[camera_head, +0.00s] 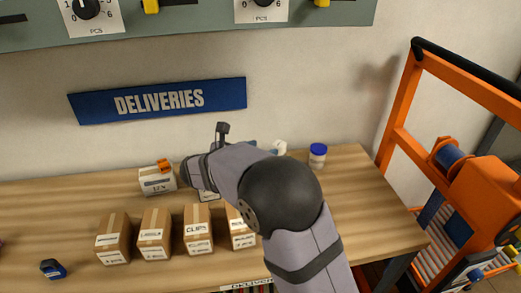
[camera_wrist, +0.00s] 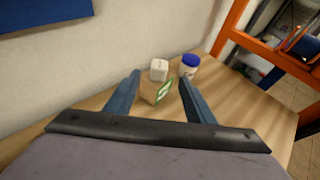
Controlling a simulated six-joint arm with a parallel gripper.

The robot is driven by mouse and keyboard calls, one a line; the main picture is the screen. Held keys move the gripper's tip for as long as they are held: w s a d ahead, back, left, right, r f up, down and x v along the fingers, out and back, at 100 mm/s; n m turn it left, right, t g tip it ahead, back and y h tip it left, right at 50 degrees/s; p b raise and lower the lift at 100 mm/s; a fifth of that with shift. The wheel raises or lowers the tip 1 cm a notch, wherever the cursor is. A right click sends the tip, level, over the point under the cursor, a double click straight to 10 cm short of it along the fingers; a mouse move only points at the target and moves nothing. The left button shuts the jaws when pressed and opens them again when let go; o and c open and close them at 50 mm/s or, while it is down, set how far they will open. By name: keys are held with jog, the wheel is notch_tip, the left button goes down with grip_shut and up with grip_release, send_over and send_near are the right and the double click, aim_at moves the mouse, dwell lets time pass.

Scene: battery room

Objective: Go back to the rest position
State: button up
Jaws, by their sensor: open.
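My gripper shows in the wrist view (camera_wrist: 160,78) with its two blue fingers spread apart and nothing held between them. Beyond the fingers, a small brown box with a green and white label (camera_wrist: 157,93) and a white-topped item (camera_wrist: 158,70) stand on the wooden table (camera_wrist: 235,100). In the head view, my arm reaches over the table (camera_head: 370,210) and bends to the left at the elbow. The arm hides most of the gripper there.
Several cardboard boxes stand along the table, one marked CLIPS (camera_head: 198,232). A white box (camera_head: 157,182) carries an orange item. A blue-lidded jar (camera_head: 318,153) stands at the back. A DELIVERIES sign (camera_head: 160,100) hangs behind. An orange frame (camera_head: 400,120) stands right.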

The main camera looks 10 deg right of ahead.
jog(key=s+d+f+m+g+y+p, duration=0.1)
jog(key=s+d+f+m+g, duration=0.1)
jog(key=s+m, duration=0.2)
jog(key=s+d+f+m+g+y+p, duration=0.1)
jog(key=s+d+f+m+g, duration=0.1)
jog(key=s, duration=0.7)
jog(key=s+d+f+m+g+y+p, duration=0.1)
jog(key=s+d+f+m+g, duration=0.1)
jog(key=s+m, duration=0.4)
jog(key=shift+s+d+f+m+g+y+p, duration=0.1)
jog(key=shift+d+m+g+y+p, duration=0.1)
jog(key=shift+d+m+g, duration=0.25)
jog(key=shift+s+d+f+m+g+y+p, duration=0.15)
jog(key=shift+d+g, duration=0.1)
jog(key=shift+d, duration=0.3)
jog(key=s+m, duration=0.2)
jog(key=s+a+m+g+y, duration=0.1)
jog(key=s+m, duration=0.1)
jog(key=s+f+m+y+p, duration=0.1)
jog(key=s, duration=0.2)
jog(key=shift+a+f+m+g, duration=0.1)
jog(key=shift+a+m+g, duration=0.05)
jog(key=shift+m+g, duration=0.2)
jog(key=s+a+m+y+p, duration=0.1)
jog(key=s+a+m+y, duration=0.2)
jog(key=s+m, duration=0.4)
jog(key=shift+a+f+m+y, duration=0.35)
jog(key=shift+a+f+m, duration=0.1)
jog(key=shift+m, duration=0.1)
